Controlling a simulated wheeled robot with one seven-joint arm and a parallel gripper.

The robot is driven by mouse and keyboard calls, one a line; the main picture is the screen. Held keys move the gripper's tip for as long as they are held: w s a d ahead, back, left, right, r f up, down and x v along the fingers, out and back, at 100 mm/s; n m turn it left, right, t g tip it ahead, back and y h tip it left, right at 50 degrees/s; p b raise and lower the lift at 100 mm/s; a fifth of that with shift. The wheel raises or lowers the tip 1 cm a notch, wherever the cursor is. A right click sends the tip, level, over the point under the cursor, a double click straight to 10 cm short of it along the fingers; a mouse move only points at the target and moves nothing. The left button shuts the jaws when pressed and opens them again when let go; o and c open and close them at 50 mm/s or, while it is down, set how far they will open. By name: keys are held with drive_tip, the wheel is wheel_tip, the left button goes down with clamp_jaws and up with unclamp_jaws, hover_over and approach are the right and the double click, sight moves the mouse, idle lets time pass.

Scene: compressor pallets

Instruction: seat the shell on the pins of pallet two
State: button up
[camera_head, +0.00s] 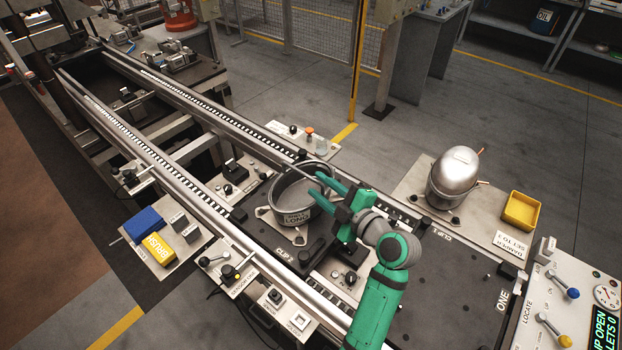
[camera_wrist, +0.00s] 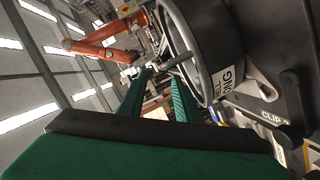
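The shell (camera_head: 297,216) is a grey open-topped round pot with a white label. It is over the pallet by the CLIP 2 label, with pale foot plates showing around its base; whether it sits on pins is hidden. Its dark side and rim also show in the wrist view (camera_wrist: 205,45). My green gripper (camera_head: 320,185) is at the shell's right rim, with its two fingers apart, reaching over the rim area. In the wrist view the fingers (camera_wrist: 163,72) are apart beside the rim, near a grey rod; I cannot tell whether they touch either.
A closed silver dome (camera_head: 456,175) stands on a plate at right, beside a yellow bin (camera_head: 521,210). Blue and yellow blocks (camera_head: 145,224) lie on a side tray at left. Conveyor rails run across the view. A lever panel (camera_head: 560,315) stands at bottom right.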

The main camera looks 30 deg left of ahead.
drive_tip(key=shift+v, duration=1.3)
